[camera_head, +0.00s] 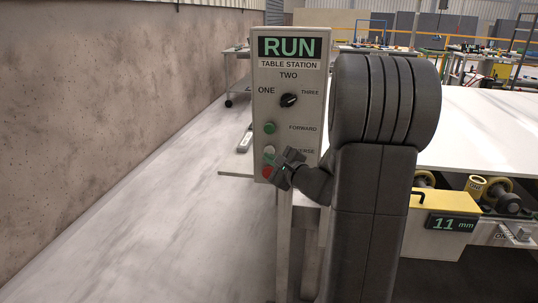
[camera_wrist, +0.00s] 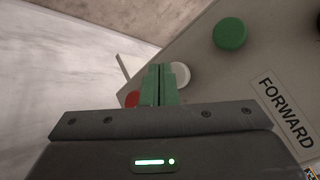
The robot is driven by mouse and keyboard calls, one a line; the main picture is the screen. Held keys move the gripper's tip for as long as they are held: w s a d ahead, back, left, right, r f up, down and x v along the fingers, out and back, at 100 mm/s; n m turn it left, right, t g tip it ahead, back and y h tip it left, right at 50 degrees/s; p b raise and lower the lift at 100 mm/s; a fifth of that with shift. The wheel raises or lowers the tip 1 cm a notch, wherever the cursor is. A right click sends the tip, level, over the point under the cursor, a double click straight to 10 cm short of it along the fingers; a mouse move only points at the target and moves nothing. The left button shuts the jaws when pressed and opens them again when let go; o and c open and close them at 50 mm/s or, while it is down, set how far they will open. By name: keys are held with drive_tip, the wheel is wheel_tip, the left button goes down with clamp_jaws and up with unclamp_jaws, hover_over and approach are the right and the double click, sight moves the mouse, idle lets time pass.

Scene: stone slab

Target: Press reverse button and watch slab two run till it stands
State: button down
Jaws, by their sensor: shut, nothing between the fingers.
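The control panel (camera_head: 262,88) stands upright and its display (camera_head: 290,47) reads RUN above TABLE STATION. Below are a black selector knob (camera_head: 288,100) among the labels ONE, TWO and THREE, a green FORWARD button (camera_head: 269,128), a pale REVERSE button (camera_head: 269,149) and a red button (camera_head: 267,171). My gripper (camera_head: 280,165) is shut and empty at the lower buttons. In the wrist view its green fingertips (camera_wrist: 158,72) overlap the left edge of the pale button (camera_wrist: 181,74), beside the red button (camera_wrist: 132,98). I cannot tell whether they touch it. A pale slab surface (camera_head: 480,130) spans the right.
A yellow unit (camera_head: 440,203) with a readout (camera_head: 450,223) of 11 mm sits below the slab's front edge, beside rollers (camera_head: 508,203). A brown wall (camera_head: 110,80) is at left, with clear floor (camera_head: 150,220) before it. My arm hides part of the slab and panel.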

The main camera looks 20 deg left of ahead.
drive_tip(key=s+b, duration=0.1)
drive_tip(key=s, duration=0.1)
drive_tip(key=s+d+b, duration=0.1)
drive_tip(key=s, duration=0.2)
idle(0.5)
drive_tip(key=shift+w, duration=0.1)
idle(0.3)
drive_tip(key=w+p, duration=0.1)
drive_tip(key=p, duration=0.1)
drive_tip(key=w+p, duration=0.1)
drive_tip(key=p, duration=0.1)
drive_tip(key=shift+w+a+r, duration=0.15)
drive_tip(key=shift+a+r, duration=0.05)
drive_tip(key=shift+r, duration=0.05)
drive_tip(key=s+d+b, duration=0.1)
drive_tip(key=s+b, duration=0.1)
drive_tip(key=s, duration=0.4)
drive_tip(key=shift+d+f, duration=0.2)
drive_tip(key=shift+f, duration=0.05)
